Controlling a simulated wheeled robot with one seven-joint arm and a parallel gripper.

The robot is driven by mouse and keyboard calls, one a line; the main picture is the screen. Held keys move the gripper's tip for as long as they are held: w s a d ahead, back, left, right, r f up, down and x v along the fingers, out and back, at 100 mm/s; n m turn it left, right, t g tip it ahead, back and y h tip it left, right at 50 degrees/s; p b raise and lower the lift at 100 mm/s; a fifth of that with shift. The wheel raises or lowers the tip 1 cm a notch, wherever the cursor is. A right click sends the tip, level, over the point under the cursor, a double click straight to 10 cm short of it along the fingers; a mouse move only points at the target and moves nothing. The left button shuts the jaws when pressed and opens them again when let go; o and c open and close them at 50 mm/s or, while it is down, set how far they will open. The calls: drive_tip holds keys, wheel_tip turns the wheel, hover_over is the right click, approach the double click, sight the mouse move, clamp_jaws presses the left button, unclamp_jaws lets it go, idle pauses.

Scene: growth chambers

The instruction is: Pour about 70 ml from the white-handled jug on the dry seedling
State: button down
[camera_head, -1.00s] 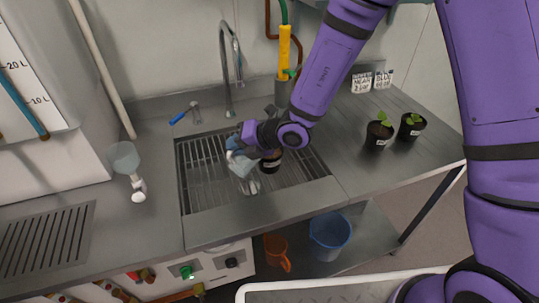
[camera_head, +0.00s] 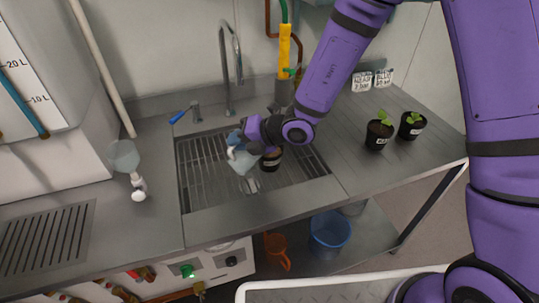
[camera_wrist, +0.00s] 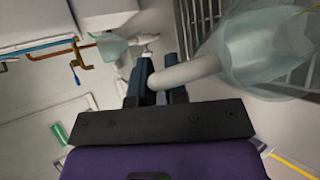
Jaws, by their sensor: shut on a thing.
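My gripper (camera_head: 247,137) is shut on the white handle (camera_wrist: 185,73) of a translucent jug (camera_head: 244,161), held over the grated sink. In the wrist view the jug's clear body (camera_wrist: 262,48) is on the right, appearing tilted. The water level inside is not clear. A dark pot (camera_head: 270,160) with a pale label sits in the sink just right of the jug. Its plant is mostly hidden behind my gripper and arm in the head view. A bit of green shows at the wrist view's top right edge. I cannot tell whether water is flowing.
Two potted green seedlings (camera_head: 379,133) (camera_head: 411,125) stand on the right counter, with labelled white cards (camera_head: 372,80) behind. A tall tap (camera_head: 228,70) rises behind the sink. Another translucent vessel (camera_head: 124,157) stands on the left counter. A blue bucket (camera_head: 329,235) and orange jug (camera_head: 277,251) sit below.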

sight(230, 150)
drive_tip(key=shift+w+d+r+m+y+p, duration=0.25)
drive_tip(key=shift+d+r+m+y+p, duration=0.15)
drive_tip(key=shift+r+p, duration=0.25)
idle(2.2)
drive_tip(key=shift+f, duration=0.1)
drive_tip(key=shift+s+a+f+n+h, duration=0.6)
drive_tip(key=shift+a+f+h, duration=0.1)
drive_tip(key=shift+f, duration=0.15)
drive_tip(key=shift+s+a+n+t+h, duration=0.2)
drive_tip(key=shift+a+n+t+h, duration=0.15)
drive_tip(key=shift+h, duration=0.25)
drive_tip(key=shift+f, duration=0.4)
drive_tip(key=shift+s+a+f+n+t+h, duration=0.25)
drive_tip(key=shift+a+f+n+h, duration=0.15)
drive_tip(key=shift+f+h, duration=0.2)
drive_tip(key=shift+s+a+f+h, duration=0.2)
drive_tip(key=shift+a+f+h, duration=0.1)
drive_tip(key=shift+f, duration=0.4)
drive_tip(key=shift+f+b, duration=0.1)
drive_tip(key=shift+b, duration=0.2)
